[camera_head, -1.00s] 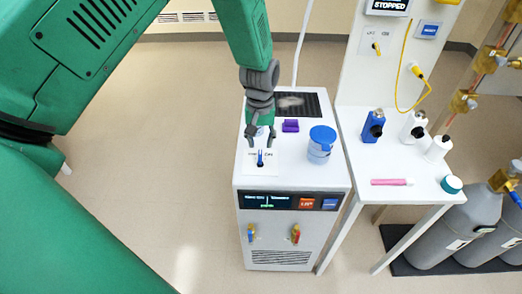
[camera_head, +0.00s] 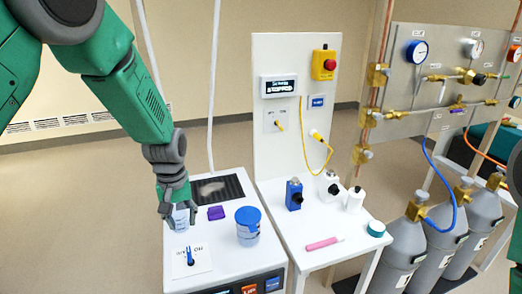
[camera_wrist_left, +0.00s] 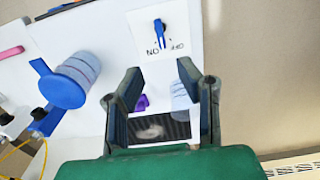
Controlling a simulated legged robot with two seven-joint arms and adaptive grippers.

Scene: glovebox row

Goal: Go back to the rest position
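My left gripper (camera_head: 176,207) hangs above the back left part of the white cabinet top. In the left wrist view it (camera_wrist_left: 158,82) is open, its two fingers spread with nothing held between them. A blue toggle switch on a labelled plate (camera_head: 190,257) stands in front of it; the switch also shows in the wrist view (camera_wrist_left: 159,34). A clear jar (camera_head: 181,217) is partly hidden behind the fingers. My right gripper is not in view; only a sliver of green and dark parts shows at the right edge of the head view.
A blue-lidded jar (camera_head: 247,227) and a purple block (camera_head: 216,213) stand on the cabinet. The side table (camera_head: 300,222) holds a blue bottle (camera_head: 294,195), white bottles and a pink stick (camera_head: 322,244). Grey gas cylinders (camera_head: 405,255) stand at right. Floor at left is clear.

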